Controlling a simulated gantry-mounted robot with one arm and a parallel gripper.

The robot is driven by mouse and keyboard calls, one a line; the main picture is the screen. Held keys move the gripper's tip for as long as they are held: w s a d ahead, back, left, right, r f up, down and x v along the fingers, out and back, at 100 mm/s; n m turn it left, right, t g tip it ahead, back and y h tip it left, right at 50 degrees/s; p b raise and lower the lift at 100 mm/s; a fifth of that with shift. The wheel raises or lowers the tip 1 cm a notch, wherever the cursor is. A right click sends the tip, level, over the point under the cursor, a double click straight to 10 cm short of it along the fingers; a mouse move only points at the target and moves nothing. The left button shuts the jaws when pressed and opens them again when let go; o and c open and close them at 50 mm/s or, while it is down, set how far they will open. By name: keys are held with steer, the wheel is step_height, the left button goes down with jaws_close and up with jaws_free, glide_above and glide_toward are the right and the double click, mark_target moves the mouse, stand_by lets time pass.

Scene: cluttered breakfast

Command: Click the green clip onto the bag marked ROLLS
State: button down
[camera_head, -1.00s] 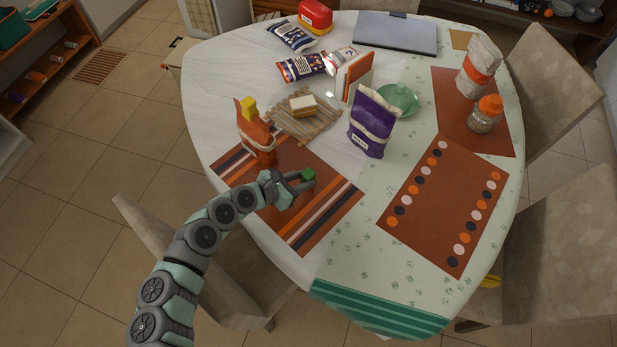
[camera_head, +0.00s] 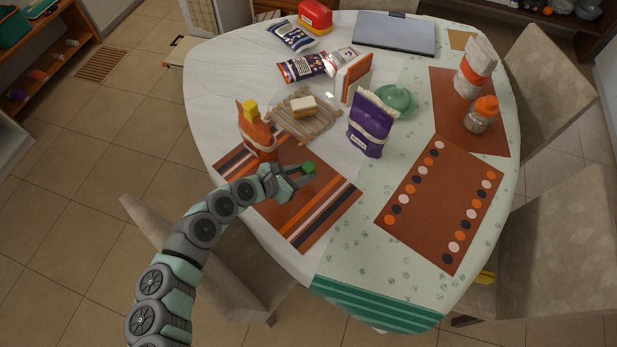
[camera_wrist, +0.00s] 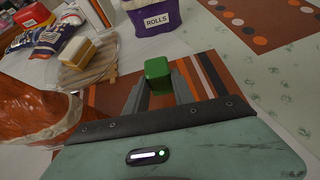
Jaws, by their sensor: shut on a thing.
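My gripper (camera_head: 303,171) is shut on the green clip (camera_head: 309,168) and holds it over the striped brown placemat (camera_head: 318,221). In the wrist view the clip (camera_wrist: 158,69) sits between the fingertips of my gripper (camera_wrist: 160,83). The purple bag marked ROLLS (camera_head: 369,127) stands upright beyond the clip and to its right. In the wrist view the bag (camera_wrist: 154,19) is at the top, its label facing me, apart from the clip. Its top edge is cut off in that view.
An orange bag with a yellow clip (camera_head: 257,138) stands close left of my gripper. A wooden board (camera_head: 318,122) with a sandwich-like block (camera_head: 303,106) lies behind. The dotted placemat (camera_head: 440,207) has free room.

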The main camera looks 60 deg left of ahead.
steer(key=w+a+r+p, duration=0.1)
steer(key=w+r+p, duration=0.2)
steer(key=w+r, duration=0.5)
steer(key=w+a+r+p, duration=0.1)
steer(key=w+r+p, duration=0.3)
steer(key=w, duration=1.1)
step_height(320, 180, up, 4)
steer(key=shift+w+a+f+n+y, duration=0.15)
steer(key=shift+w+n+y, duration=0.15)
steer(key=shift+w, duration=0.1)
steer(key=shift+f+b, duration=0.15)
steer(key=shift+b, duration=0.25)
steer(key=shift+f+b, duration=0.7)
steer(key=shift+f, duration=0.1)
steer(key=shift+f+b, duration=0.6)
steer(key=c, duration=1)
jaws_free()
steer(key=shift+s+r, duration=0.1)
